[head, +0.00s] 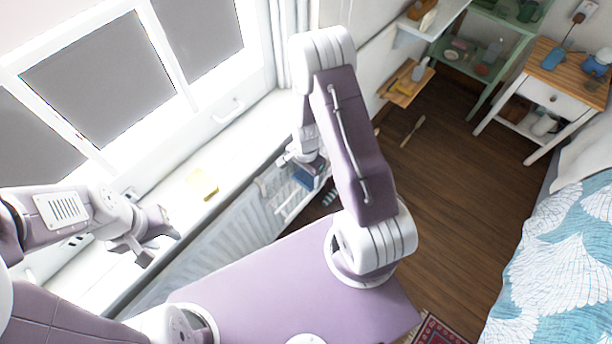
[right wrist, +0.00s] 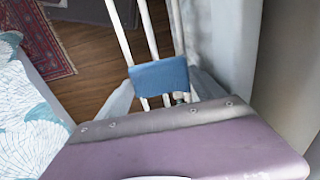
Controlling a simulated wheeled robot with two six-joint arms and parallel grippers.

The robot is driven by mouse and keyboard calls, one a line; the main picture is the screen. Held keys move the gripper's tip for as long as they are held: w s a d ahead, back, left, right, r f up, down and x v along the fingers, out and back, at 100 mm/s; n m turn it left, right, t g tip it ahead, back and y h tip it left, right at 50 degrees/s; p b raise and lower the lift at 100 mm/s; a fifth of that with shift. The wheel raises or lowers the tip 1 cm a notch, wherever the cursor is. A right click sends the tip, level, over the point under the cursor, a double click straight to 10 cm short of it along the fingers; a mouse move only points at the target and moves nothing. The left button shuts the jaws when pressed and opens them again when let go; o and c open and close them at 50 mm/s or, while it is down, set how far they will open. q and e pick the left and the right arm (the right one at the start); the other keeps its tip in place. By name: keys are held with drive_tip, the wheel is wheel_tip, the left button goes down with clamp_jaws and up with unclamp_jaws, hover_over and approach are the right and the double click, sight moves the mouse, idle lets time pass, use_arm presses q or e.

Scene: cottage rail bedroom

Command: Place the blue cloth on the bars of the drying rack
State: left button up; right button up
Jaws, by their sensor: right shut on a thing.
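The blue cloth (right wrist: 160,75) lies across the white bars of the drying rack (right wrist: 133,36) in the right wrist view. My right gripper (right wrist: 163,94) is shut on the cloth, with one grey finger at each side of it. In the head view the cloth (head: 304,178) shows as a small blue patch under my right gripper, beside the rack bars (head: 291,207). Whether its underside rests on the bars is hidden. My left gripper (head: 160,246) is open and empty above the window sill, away from the rack.
A radiator (head: 225,235) stands below the window sill (head: 235,137), with a yellow cloth or sponge (head: 202,184) on the sill. Shelves (head: 480,50) and a small wooden-topped table (head: 565,75) stand at the back right.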

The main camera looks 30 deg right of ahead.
sight(306, 176)
use_arm(q)
drive_tip(key=shift+f, duration=0.1)
use_arm(e)
drive_tip(key=shift+f, duration=0.2)
drive_tip(key=o, duration=1)
drive_tip(key=shift+r, duration=0.1)
drive_tip(key=shift+o, duration=0.2)
use_arm(q)
drive_tip(key=shift+r, duration=0.25)
use_arm(e)
drive_tip(key=shift+r, duration=0.25)
use_arm(q)
drive_tip(key=shift+r+p, duration=0.55)
drive_tip(key=shift+p, duration=0.15)
use_arm(e)
wheel_tip(306, 176, up, 12)
use_arm(q)
drive_tip(key=shift+w, duration=0.15)
use_arm(e)
drive_tip(key=s+a+r+n+t, duration=0.1)
drive_tip(key=s+a+r+n, duration=0.4)
drive_tip(key=n, duration=0.8)
drive_tip(key=s+r, duration=0.2)
drive_tip(key=s, duration=0.1)
drive_tip(key=shift+s+r, duration=0.15)
drive_tip(key=shift+s, duration=0.05)
